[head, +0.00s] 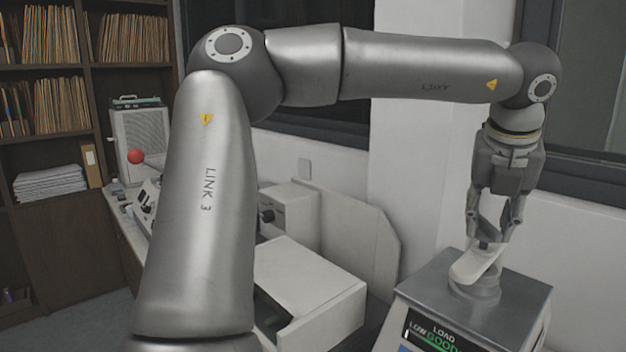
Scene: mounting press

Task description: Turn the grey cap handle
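The grey cap handle (471,268) is a pale lever on a round grey cap (474,292), on top of the mounting press (520,292) at the lower right. The lever slopes up to the right. My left gripper (489,239) points down over the raised end of the lever, with its fingertips at or very near it. A gap shows between the upper fingers. Whether the tips grip the lever cannot be made out. My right gripper is not in view.
The press front has a lit display (434,334) with load words. A white machine (310,285) stands left of the press, partly behind my arm. A red ball (135,156) and bench equipment are farther left. A wall and window stand close behind the press.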

